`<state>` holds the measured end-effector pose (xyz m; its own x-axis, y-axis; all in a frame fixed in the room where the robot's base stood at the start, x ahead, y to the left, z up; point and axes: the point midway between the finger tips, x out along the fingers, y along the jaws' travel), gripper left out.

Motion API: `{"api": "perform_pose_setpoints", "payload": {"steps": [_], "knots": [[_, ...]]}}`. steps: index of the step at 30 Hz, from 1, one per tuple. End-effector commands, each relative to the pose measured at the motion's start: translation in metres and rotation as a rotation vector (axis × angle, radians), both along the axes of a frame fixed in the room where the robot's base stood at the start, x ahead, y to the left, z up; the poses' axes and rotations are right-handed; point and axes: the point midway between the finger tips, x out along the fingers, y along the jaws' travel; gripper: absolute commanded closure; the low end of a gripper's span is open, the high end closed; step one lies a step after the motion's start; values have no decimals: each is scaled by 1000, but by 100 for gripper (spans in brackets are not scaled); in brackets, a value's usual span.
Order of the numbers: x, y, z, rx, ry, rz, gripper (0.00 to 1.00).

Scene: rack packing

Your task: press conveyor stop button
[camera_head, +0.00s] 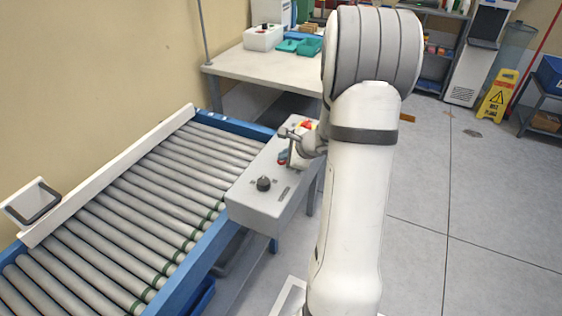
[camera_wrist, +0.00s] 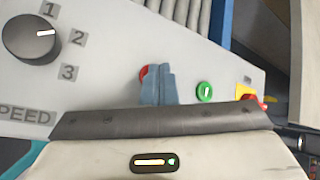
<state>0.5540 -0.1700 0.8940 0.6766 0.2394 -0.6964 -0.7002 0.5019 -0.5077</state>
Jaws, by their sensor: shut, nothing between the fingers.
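The grey control box (camera_head: 250,205) stands beside the conveyor's right edge. In the wrist view its panel (camera_wrist: 110,95) carries a red button (camera_wrist: 144,71), partly hidden behind my fingers, and a green button (camera_wrist: 205,91) marked "I" to the right. The red button appears to be the stop button. My gripper (camera_wrist: 159,70) is shut and empty, with its blue fingertips over or right beside the red button. I cannot tell whether they touch it. In the head view my gripper (camera_head: 282,156) is low over the panel.
A black speed knob (camera_wrist: 32,38) marked 1, 2, 3 is on the panel. A red-and-yellow emergency button (camera_head: 306,126) sits at the box's far end. The roller conveyor (camera_head: 140,200) is empty. A table (camera_head: 265,68) stands behind; open floor lies right.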

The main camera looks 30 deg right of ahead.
Motion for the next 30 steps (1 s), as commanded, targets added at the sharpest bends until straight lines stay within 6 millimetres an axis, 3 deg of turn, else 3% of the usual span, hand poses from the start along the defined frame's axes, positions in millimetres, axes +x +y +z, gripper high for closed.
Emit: {"api": "perform_pose_setpoints", "payload": {"steps": [30], "knots": [[0,0,16,0,1,1,100]]}}
